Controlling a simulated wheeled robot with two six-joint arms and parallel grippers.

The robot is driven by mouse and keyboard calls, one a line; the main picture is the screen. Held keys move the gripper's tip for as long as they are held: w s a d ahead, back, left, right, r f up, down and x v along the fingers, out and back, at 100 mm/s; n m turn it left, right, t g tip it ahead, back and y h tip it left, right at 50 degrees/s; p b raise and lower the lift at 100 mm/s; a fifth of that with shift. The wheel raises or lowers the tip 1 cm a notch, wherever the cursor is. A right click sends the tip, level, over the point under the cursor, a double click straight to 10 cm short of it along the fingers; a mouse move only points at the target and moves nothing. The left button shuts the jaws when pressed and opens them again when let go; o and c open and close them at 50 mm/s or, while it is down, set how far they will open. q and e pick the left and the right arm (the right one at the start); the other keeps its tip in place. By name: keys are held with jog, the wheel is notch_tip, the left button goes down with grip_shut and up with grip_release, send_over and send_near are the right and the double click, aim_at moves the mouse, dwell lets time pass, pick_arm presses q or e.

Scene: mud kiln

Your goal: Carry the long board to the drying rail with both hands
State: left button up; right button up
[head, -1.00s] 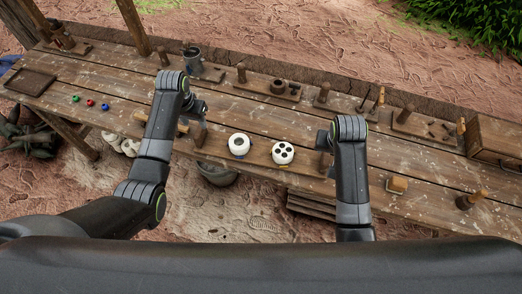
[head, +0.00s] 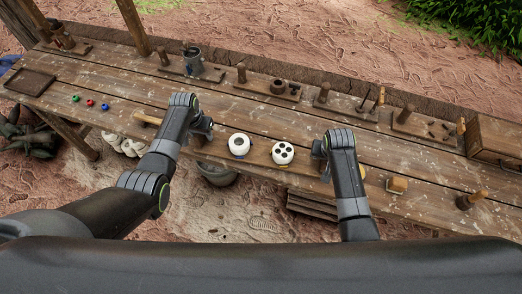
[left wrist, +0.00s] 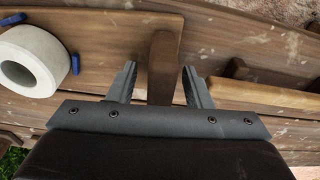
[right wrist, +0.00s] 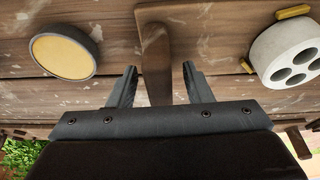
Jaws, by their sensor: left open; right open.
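The long board (head: 261,154) lies on the workbench near its front edge, carrying a white ring (head: 239,145) and a white cylinder with several holes (head: 283,153). My left gripper (head: 205,136) is at the board's left end. In the left wrist view its open fingers (left wrist: 158,82) stand either side of a wooden end handle (left wrist: 163,62), with gaps. My right gripper (head: 322,160) is at the right end. In the right wrist view its open fingers (right wrist: 160,84) straddle the other handle (right wrist: 155,62), also with gaps. I cannot tell which fixture is the drying rail.
Wooden stands with pegs, such as one holding a ring (head: 279,87), line the bench's back. A metal bucket (head: 193,60) stands back left. Small coloured pieces (head: 90,102) and a tray (head: 31,82) lie left. A wooden box (head: 496,140) and a yellow-topped round piece (head: 397,184) are right.

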pick_arm(q)
jog(key=shift+c, duration=0.3)
pick_arm(e)
jog(key=shift+c, duration=0.3)
pick_arm(q)
grip_shut()
pick_arm(e)
grip_shut()
pick_arm(q)
jog(key=shift+r, duration=0.15)
pick_arm(e)
jog(key=shift+w+r, duration=0.1)
jog(key=shift+r, duration=0.1)
